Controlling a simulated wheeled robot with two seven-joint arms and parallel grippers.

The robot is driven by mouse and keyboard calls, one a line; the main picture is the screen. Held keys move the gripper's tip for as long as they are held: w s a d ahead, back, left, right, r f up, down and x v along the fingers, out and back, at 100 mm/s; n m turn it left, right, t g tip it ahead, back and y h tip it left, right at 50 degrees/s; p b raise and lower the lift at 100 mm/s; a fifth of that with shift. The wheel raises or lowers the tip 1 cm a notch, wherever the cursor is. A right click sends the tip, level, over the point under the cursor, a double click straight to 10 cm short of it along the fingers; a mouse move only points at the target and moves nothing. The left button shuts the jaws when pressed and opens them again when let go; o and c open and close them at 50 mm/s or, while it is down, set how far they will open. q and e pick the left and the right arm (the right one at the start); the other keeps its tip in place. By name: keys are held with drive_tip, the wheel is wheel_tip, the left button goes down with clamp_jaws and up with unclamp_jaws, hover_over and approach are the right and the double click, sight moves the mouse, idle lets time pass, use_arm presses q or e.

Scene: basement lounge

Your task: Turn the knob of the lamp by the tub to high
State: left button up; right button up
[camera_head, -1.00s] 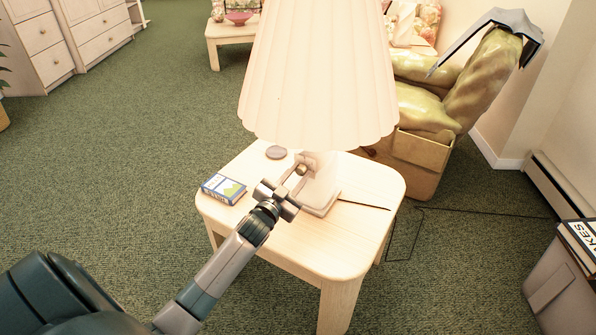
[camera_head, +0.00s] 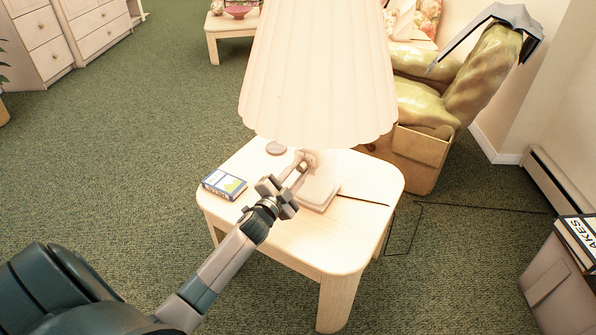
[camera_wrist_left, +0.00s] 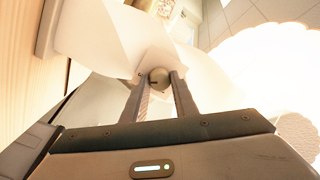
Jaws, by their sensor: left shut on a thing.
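The lamp has a cream pleated shade (camera_head: 318,75) and a pale base (camera_head: 318,190), and stands upright on a light wooden side table (camera_head: 345,250). Its shade glows. My left gripper (camera_head: 301,168) reaches in from the lower left, below the shade's rim, and is shut on the lamp's knob. In the left wrist view the round metallic knob (camera_wrist_left: 158,77) sits between the two fingertips (camera_wrist_left: 158,88), with the pale lamp body behind it. The knob's setting cannot be read. A grey tub (camera_head: 560,285) stands at the lower right. My right gripper is out of view.
A small boxed item (camera_head: 224,185) and a round disc (camera_head: 276,148) lie on the table, left of the lamp. A thin dark item (camera_head: 365,197) lies right of it. Green carpet (camera_head: 130,160) is clear at left.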

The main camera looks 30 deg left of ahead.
use_arm(q)
drive_tip(key=o, duration=1.1)
drive_tip(key=shift+c, duration=0.2)
drive_tip(key=s+d, duration=0.1)
drive_tip(key=s, duration=1.6)
drive_tip(key=shift+s+d+f, duration=0.15)
drive_tip(key=shift+f, duration=0.2)
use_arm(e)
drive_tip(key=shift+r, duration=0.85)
use_arm(q)
drive_tip(key=shift+r, duration=0.1)
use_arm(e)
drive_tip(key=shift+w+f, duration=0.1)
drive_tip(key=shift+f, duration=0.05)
use_arm(q)
wheel_tip(320, 180, up, 10)
drive_tip(key=p, duration=0.9)
drive_tip(key=shift+f, duration=0.2)
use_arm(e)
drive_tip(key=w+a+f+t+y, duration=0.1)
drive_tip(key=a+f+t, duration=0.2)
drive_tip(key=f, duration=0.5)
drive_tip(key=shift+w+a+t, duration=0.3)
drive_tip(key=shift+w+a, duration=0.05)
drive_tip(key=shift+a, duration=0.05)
